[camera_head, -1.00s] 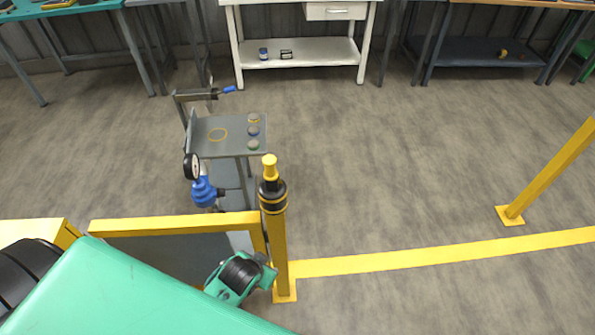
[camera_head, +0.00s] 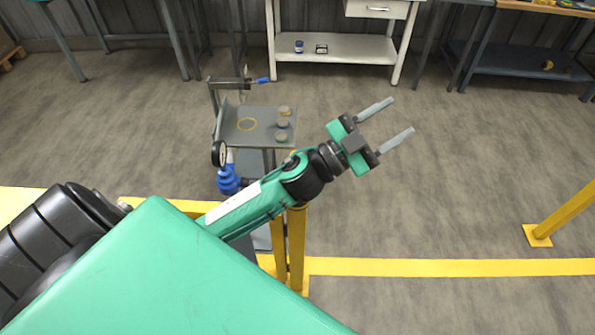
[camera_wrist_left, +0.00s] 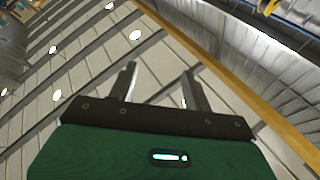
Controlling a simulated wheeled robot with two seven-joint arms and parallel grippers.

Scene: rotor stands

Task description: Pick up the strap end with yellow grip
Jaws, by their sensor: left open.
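My left gripper (camera_head: 401,115) is open and empty, its two grey fingers pointing up and to the right over bare floor. In the left wrist view it (camera_wrist_left: 159,70) also shows open, with nothing between the fingers and the ceiling behind them. A yellow post (camera_head: 297,252) stands under my left arm. Its top is hidden behind the arm, and I cannot make out a strap end with a yellow grip in either view. My right gripper is not in view.
A small grey stand (camera_head: 262,120) with several round pieces and a yellow ring is left of the gripper. A blue device with a gauge (camera_head: 228,178) sits below it. A white bench (camera_head: 345,48) is at the back. Another yellow post (camera_head: 560,213) is at right; floor between is clear.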

